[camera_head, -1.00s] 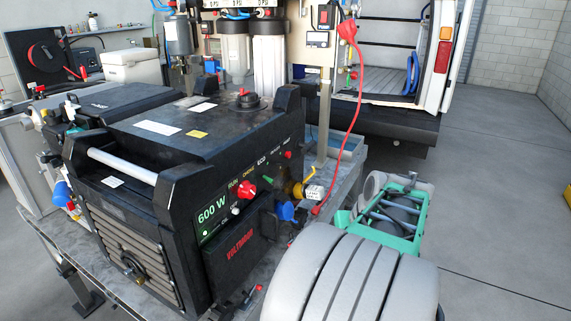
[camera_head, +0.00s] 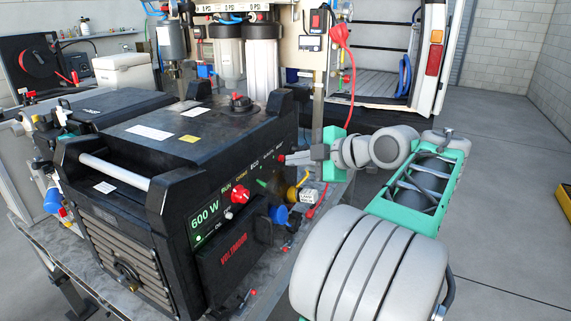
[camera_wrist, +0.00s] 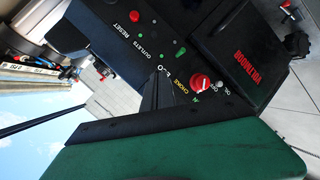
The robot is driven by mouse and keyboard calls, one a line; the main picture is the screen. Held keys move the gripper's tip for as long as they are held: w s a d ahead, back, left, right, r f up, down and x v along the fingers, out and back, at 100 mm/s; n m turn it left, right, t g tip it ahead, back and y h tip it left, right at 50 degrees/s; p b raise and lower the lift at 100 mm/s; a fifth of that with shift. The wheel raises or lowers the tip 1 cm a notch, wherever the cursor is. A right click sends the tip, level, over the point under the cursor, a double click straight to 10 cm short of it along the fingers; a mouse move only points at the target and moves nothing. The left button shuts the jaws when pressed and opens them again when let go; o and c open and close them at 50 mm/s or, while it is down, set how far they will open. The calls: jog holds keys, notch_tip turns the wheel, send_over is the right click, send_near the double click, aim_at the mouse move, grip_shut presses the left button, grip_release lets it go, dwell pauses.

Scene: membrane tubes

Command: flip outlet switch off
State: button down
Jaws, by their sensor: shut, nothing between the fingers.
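The black generator (camera_head: 195,150) stands on the grey bench, its control panel facing right, with a "600 W" display. The panel also shows in the wrist view (camera_wrist: 215,50). There the "OUTLETS" label (camera_wrist: 148,45) lies beside "RESET" and its red button (camera_wrist: 134,16). A small green lever (camera_wrist: 181,52) sticks out nearby; I cannot tell for sure which control is the outlet switch or its position. My gripper (camera_head: 287,159) is shut and empty, pointing left at the far end of the panel. In the wrist view its dark fingers (camera_wrist: 158,82) cover part of the panel near "ECO". Contact cannot be told.
Open floor (camera_head: 500,200) lies to the right.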

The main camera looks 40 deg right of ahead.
aim_at(274, 168)
jog(key=p+x, duration=0.1)
jog(key=x, duration=0.7)
jog(key=shift+w+a+f, duration=0.1)
jog(key=shift+w, duration=0.25)
jog(key=d+f+p, duration=0.1)
jog(key=w+d+f, duration=0.1)
jog(key=d, duration=0.1)
jog(key=shift+p, duration=0.4)
jog(key=shift+d+f, duration=0.2)
jog(key=shift+f, duration=0.1)
jog(key=shift+f, duration=0.1)
